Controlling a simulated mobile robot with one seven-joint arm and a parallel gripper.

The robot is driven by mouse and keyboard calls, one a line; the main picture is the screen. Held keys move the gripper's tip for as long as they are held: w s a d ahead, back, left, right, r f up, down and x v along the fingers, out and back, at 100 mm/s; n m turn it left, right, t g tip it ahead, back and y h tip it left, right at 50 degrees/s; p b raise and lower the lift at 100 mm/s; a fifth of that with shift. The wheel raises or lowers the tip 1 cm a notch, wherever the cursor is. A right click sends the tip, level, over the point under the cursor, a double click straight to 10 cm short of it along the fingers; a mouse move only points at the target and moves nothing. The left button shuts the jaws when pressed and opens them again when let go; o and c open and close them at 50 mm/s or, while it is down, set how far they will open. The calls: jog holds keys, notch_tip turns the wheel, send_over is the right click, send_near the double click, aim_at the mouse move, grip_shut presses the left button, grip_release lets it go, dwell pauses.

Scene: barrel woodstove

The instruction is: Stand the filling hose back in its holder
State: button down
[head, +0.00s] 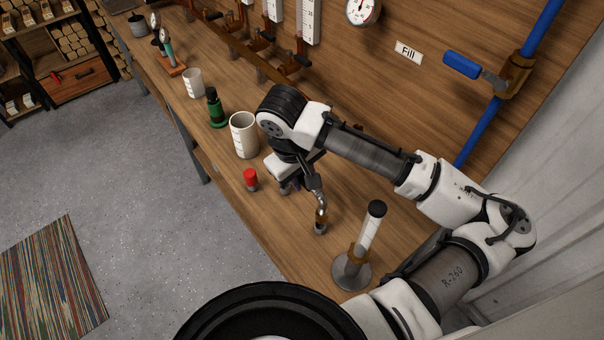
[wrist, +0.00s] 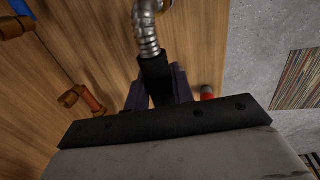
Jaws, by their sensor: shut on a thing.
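My gripper (head: 287,186) is above the workbench, right of the white cup. In the wrist view its jaws (wrist: 157,92) are shut on the black grip of the filling hose (wrist: 155,75). A ribbed, silvery flexible neck (wrist: 147,32) runs from the grip to the top edge of that view. In the head view the hose's curved neck (head: 318,194) bends down over a small brass-coloured piece (head: 321,219) near the bench top. I cannot tell whether that piece is the hose's tip or a separate thing, or whether it touches the bench. I cannot identify the hose's holder with certainty.
A capped white cylinder (head: 369,233) stands in a grey-based stand (head: 352,272) right of the hose. A red-capped jar (head: 250,180), white cup (head: 244,135) and green bottle (head: 215,108) line the bench's front. A blue lever valve (head: 463,65) is by the "Fill" label (head: 408,53).

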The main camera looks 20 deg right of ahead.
jog(key=shift+f+b, duration=1.05)
jog(key=shift+f, duration=0.3)
dwell(0.3)
jog(key=c, duration=1.1)
grip_release()
jog(key=shift+s+a+r+p, duration=0.1)
jog(key=shift+a+r+p, duration=0.1)
jog(key=shift+r+p, duration=0.75)
jog(key=shift+s+a+r+p, duration=0.1)
jog(key=shift+a+r+p, duration=0.05)
jog(key=shift+r+p, duration=0.8)
jog(key=shift+s+a+r+p, duration=0.1)
jog(key=shift+a+r+p, duration=0.1)
jog(key=shift+r+p, duration=0.75)
jog(key=shift+r, duration=0.1)
jog(key=r, duration=0.4)
jog(key=a+r, duration=0.1)
jog(key=r, duration=0.4)
jog(key=s+a+r+b, duration=0.1)
jog(key=r, duration=0.3)
jog(key=shift+a+r, duration=0.25)
jog(key=shift+r, duration=0.05)
